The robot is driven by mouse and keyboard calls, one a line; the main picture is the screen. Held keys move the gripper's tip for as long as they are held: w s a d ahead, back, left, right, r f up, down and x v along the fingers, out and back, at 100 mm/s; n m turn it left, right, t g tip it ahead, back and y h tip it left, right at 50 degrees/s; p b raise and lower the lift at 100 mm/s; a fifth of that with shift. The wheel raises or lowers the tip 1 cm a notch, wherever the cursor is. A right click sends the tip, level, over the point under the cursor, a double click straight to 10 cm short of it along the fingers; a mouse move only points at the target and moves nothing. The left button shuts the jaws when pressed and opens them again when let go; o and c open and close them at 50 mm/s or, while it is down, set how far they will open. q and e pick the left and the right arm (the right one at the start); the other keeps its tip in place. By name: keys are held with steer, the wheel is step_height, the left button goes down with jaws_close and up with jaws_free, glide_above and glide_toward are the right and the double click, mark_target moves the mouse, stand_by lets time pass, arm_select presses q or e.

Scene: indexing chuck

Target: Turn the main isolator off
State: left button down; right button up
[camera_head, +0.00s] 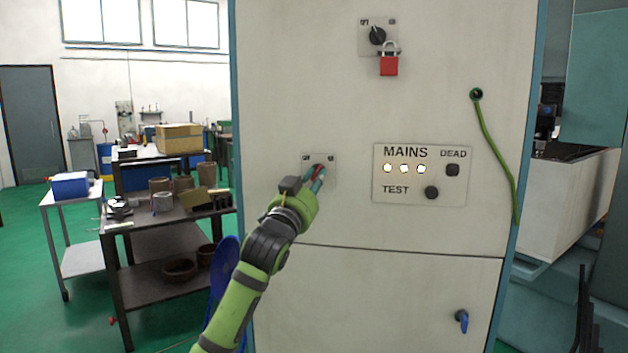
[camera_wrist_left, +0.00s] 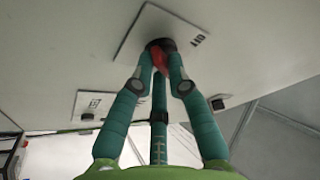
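The red switch handle (camera_head: 317,171) sits on a small pale plate (camera_head: 331,158) on the cabinet front. My left gripper (camera_head: 318,173) is at this handle, its teal fingers around it. In the left wrist view the red handle (camera_wrist_left: 159,60) shows between the fingertips (camera_wrist_left: 162,62), with its black base against the plate (camera_wrist_left: 190,36). The fingers look closed on the handle; its exact angle is partly hidden by them. Higher up, a black rotary switch (camera_head: 377,35) has a red padlock (camera_head: 388,65) hanging by it. My right gripper is not in view.
The MAINS panel (camera_head: 420,191) right of the handle has three lit white lamps and two black buttons. A green cable (camera_head: 490,144) hangs at the cabinet's right. A blue handle (camera_head: 461,320) is low on the door. A dark trolley (camera_head: 170,216) stands left.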

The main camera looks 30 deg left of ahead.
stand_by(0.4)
arm_select(q)
steer(key=shift+w+d+r+n+g+y+b, duration=0.15)
steer(key=shift+n+g+y, duration=0.4)
steer(key=shift+n+y, duration=1.55)
steer(key=shift+d+n+g+y+b, duration=0.15)
steer(key=shift+n+g+y, duration=0.45)
steer(key=shift+n, duration=3.05)
steer(key=shift+w+d+r+n+g+y+b, duration=0.15)
steer(key=shift+n+g+y, duration=0.4)
steer(key=shift+n+y, duration=1.55)
steer(key=shift+s+f+n+h, duration=0.15)
steer(key=shift+n+h, duration=0.45)
steer(key=shift+n, duration=0.45)
steer(key=c, duration=1.2)
jaws_free()
